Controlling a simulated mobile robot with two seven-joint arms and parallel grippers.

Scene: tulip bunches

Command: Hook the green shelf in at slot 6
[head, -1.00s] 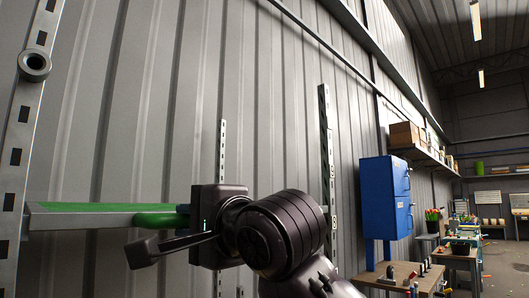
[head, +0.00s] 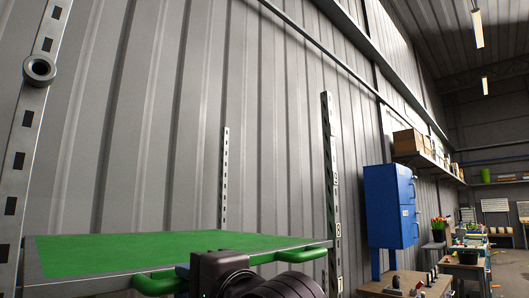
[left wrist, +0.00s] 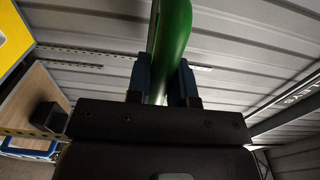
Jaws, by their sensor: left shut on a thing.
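The green shelf (head: 150,248) has a grey rim and two green handles along its front, one at the left (head: 158,284) and one at the right (head: 302,254). It is roughly level. Its left end is by the near left post (head: 24,130) and its right end is by the right slotted post (head: 331,190); I cannot tell if either end touches. My left gripper (head: 190,277) is shut on a green handle, which passes between its fingers in the left wrist view (left wrist: 165,80). The small slot numbers on the right post are not clearly readable. My right gripper is out of view.
A thin slotted post (head: 224,180) stands behind the shelf against the corrugated wall. A blue cabinet (head: 389,205) and a workbench (head: 405,285) stand to the right. A yellow-framed thing (left wrist: 12,38) and a wooden board (left wrist: 35,100) show in the left wrist view.

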